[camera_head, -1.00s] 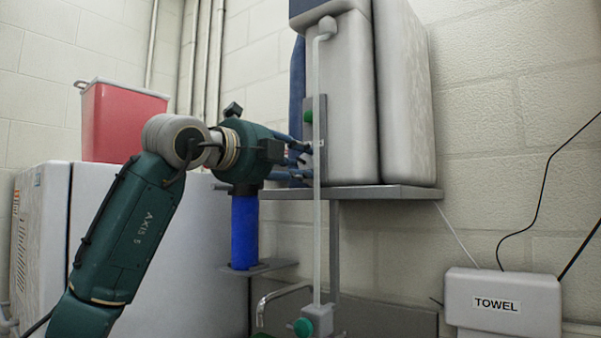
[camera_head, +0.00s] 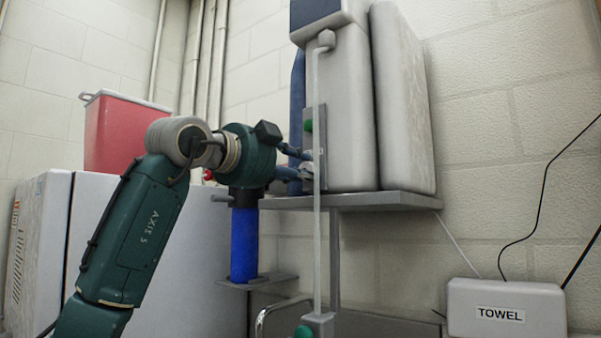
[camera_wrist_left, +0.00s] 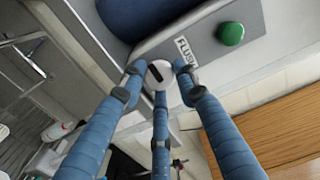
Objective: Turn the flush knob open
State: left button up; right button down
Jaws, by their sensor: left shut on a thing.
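The flush knob (camera_wrist_left: 158,75) is a small round white knob with a dark slot, beside a FLUSH label (camera_wrist_left: 185,48) on a grey panel (camera_wrist_left: 205,48) in the left wrist view. My left gripper (camera_wrist_left: 159,78) has its blue fingers closed around the knob, two at the sides and one below. In the head view the left gripper (camera_head: 304,167) reaches to the panel's lower part at the dispenser's left side, and its fingers hide the knob. My right gripper is in neither view.
A green button (camera_wrist_left: 230,33) sits on the panel near the label. A thin vertical tube (camera_head: 317,235) runs close in front of the fingers. The dispenser (camera_head: 341,100) stands on a grey shelf (camera_head: 395,200). A blue cylinder (camera_head: 244,245) stands below my wrist.

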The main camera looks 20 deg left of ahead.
pick_arm(q)
jog(key=shift+f, duration=0.2)
jog(key=o, duration=1.1)
jog(key=shift+o, duration=0.2)
jog(key=shift+r, duration=0.1)
jog(key=shift+s+a, duration=0.1)
jog(key=shift+s, duration=0.05)
jog(key=v, duration=1.1)
jog(key=shift+s, duration=0.4)
jog(key=shift+a, duration=0.1)
